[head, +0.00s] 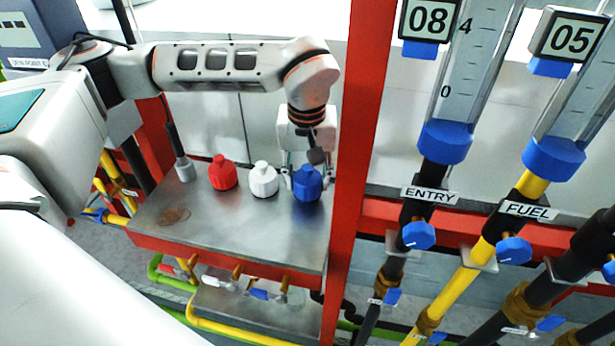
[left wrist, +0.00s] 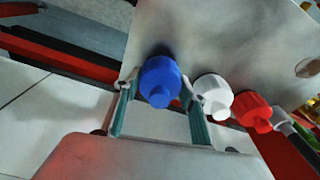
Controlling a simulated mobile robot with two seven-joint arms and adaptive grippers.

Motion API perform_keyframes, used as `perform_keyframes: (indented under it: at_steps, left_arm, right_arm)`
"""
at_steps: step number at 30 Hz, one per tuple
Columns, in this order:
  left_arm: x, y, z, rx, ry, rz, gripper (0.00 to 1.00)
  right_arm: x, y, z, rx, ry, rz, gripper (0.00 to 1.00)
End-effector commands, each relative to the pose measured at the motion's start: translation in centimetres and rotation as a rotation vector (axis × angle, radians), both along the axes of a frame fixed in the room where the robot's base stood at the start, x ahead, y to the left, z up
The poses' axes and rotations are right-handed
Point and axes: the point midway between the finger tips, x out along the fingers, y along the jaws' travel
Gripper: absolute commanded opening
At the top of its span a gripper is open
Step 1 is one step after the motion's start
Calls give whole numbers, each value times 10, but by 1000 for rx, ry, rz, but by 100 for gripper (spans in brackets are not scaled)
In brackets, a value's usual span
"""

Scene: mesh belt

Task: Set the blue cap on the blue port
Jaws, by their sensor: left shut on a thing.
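The blue cap (head: 308,184) is a ribbed round piece with a narrower knob, near the right end of a metal shelf (head: 240,235). My left gripper (head: 306,172) reaches down from above and behind it, with one finger on each side. In the left wrist view, the blue cap (left wrist: 160,80) sits between the two fingertips of my left gripper (left wrist: 160,97), which are shut on it. The cap appears to be at shelf level; I cannot tell whether it touches the shelf. I cannot make out the blue port. My right gripper is not in view.
A white cap (head: 263,180) stands close left of the blue one, then a red cap (head: 222,173) and a black-handled item (head: 180,155). A red post (head: 355,150) rises just right of the shelf. Pipes with blue knobs and gauges lie beyond it.

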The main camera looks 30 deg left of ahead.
Motion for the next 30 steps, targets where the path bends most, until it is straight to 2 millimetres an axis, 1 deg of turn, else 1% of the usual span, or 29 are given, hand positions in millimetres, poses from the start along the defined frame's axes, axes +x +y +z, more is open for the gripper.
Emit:
perform_keyframes:
  at_steps: [11, 19, 30]
  left_arm:
    - [0, 0, -1, 0, -1, 0, 20]
    - [0, 0, -6, 0, -1, 1, 20]
    - [0, 0, -12, 0, -1, 0, 20]
  right_arm:
    - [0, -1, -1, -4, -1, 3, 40]
    - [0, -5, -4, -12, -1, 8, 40]
    - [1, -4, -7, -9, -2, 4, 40]
